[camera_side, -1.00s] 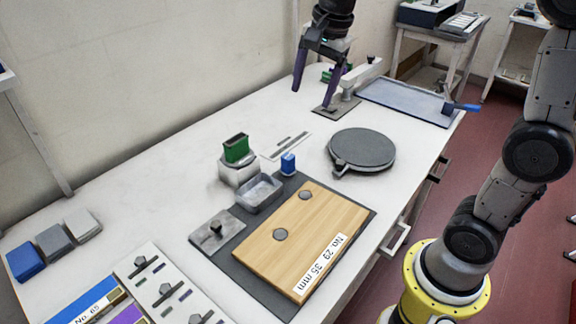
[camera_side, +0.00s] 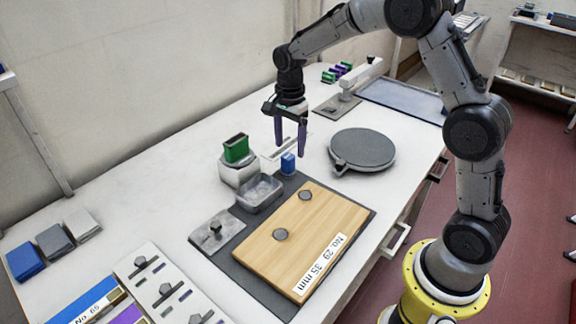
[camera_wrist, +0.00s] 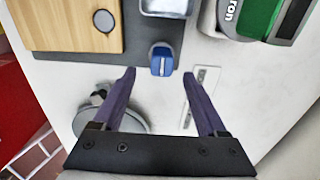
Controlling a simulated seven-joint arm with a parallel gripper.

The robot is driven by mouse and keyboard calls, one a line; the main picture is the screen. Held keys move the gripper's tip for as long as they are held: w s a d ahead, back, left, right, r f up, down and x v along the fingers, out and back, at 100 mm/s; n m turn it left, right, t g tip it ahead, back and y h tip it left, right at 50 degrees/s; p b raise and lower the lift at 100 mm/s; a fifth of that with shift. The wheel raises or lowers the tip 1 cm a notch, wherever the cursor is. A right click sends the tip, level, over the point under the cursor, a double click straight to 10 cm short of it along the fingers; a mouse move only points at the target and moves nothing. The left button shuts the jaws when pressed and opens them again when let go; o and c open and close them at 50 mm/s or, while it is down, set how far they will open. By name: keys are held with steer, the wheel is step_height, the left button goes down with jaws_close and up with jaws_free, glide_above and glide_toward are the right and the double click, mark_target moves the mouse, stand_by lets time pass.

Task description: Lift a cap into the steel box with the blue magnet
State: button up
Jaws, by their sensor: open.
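The small blue magnet (camera_side: 288,164) stands upright at the back edge of a dark mat, and it also shows in the wrist view (camera_wrist: 161,62). My gripper (camera_side: 290,149) is open and empty, its purple fingers pointing down above the magnet. In the wrist view the magnet appears between and just beyond the fingertips (camera_wrist: 158,75). The steel box (camera_side: 259,194) is an open tray left of the magnet. Two round grey caps, one nearer (camera_side: 280,235) and one farther (camera_side: 306,195), sit in the wooden board (camera_side: 270,255). One cap (camera_wrist: 103,20) shows in the wrist view.
A green-topped device (camera_side: 237,150) stands behind the steel box. A round grey plate (camera_side: 362,149) lies right of the magnet. A grey plate with a knob (camera_side: 216,231) lies left of the board. A slotted white strip (camera_wrist: 200,95) lies near the magnet.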

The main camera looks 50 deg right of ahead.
mark_target(288, 156)
steer(key=shift+w+a+f, duration=0.1)
steer(key=shift+f, duration=1.4)
steer(key=shift+a+f, duration=0.1)
steer(key=shift+f, duration=1.4)
steer(key=shift+c, duration=0.2)
jaws_close()
